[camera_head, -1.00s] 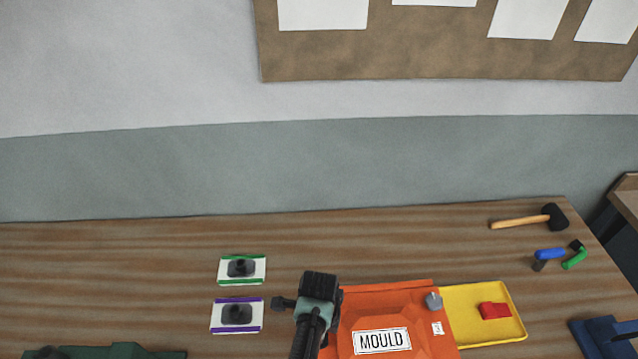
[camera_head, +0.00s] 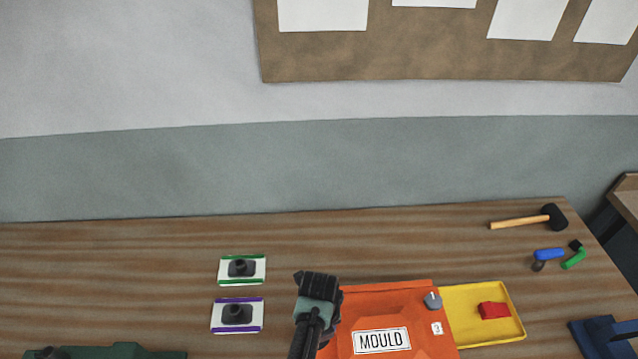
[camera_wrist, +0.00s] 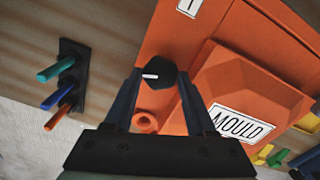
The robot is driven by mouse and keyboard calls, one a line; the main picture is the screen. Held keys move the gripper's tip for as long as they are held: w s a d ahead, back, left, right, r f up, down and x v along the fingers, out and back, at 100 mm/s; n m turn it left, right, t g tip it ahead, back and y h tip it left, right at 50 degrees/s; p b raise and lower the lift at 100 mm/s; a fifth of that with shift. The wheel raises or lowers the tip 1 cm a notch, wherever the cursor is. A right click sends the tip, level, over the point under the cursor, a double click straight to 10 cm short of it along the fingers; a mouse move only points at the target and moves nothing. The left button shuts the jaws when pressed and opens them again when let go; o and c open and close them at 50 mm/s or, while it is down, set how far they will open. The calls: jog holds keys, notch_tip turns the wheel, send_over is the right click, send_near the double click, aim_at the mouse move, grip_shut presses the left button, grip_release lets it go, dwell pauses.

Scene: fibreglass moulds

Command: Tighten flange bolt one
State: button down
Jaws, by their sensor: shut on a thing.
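The orange mould (camera_head: 410,300) with a MOULD plate lies on the wooden bench, and it fills much of the wrist view (camera_wrist: 225,85). A black bolt knob with a white mark (camera_wrist: 158,76) stands at the mould's edge, near a white label reading 1 (camera_wrist: 190,6). My gripper (camera_wrist: 159,72) is shut on this knob, one finger on each side. In the head view my gripper (camera_head: 318,283) is over the mould's left edge and hides that knob. A grey bolt knob (camera_head: 432,300) near a label 3 stands at the mould's right side.
A yellow tray (camera_head: 460,318) with a red block (camera_head: 494,310) adjoins the mould at right. A mallet (camera_head: 520,222) and blue and green tools lie behind. Two labelled plates (camera_head: 228,280) lie left. A black rack (camera_wrist: 73,78) with coloured handles shows in the wrist view.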

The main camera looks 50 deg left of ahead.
jog(key=shift+m, duration=1)
jog(key=shift+c, duration=1.1)
grip_release()
jog(key=shift+d, duration=0.1)
